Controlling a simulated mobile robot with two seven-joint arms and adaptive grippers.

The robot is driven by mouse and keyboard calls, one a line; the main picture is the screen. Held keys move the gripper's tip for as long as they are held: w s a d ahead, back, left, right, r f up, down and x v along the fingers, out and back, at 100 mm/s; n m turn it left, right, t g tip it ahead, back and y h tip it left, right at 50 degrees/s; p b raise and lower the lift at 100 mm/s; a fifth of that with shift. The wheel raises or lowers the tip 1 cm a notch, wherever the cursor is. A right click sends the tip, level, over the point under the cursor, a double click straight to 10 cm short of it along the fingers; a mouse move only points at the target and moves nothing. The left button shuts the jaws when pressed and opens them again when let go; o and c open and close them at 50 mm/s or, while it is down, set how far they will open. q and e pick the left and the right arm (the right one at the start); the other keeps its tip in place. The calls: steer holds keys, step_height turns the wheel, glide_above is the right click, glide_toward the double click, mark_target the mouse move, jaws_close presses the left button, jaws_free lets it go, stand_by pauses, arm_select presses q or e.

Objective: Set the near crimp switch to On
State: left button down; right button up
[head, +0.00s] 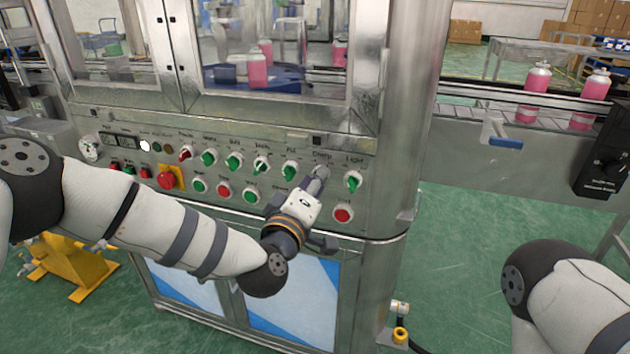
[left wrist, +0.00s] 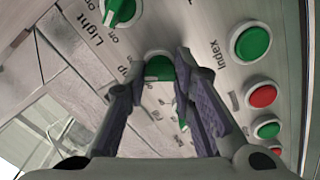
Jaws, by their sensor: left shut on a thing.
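The crimp switch is a green rotary knob (left wrist: 160,67) on the steel control panel, under the "Crimp" label. In the left wrist view it sits between the fingertips of my left gripper (left wrist: 160,76), which is shut on it. In the head view my left gripper (head: 318,178) reaches up to the panel and hides the knob. The fingers partly cover the knob, so its exact angle cannot be told. My right gripper is out of view; only part of my right arm shows at the lower right.
Green Light switch (head: 353,181) and Fill switch (head: 290,172) flank the crimp switch. A conveyor (head: 500,118) with pink cans stands at right.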

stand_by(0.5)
arm_select(q)
steer(key=c, duration=1.4)
jaws_free()
steer(key=shift+o, duration=0.2)
steer(key=shift+s, duration=0.1)
steer(key=v, duration=1.2)
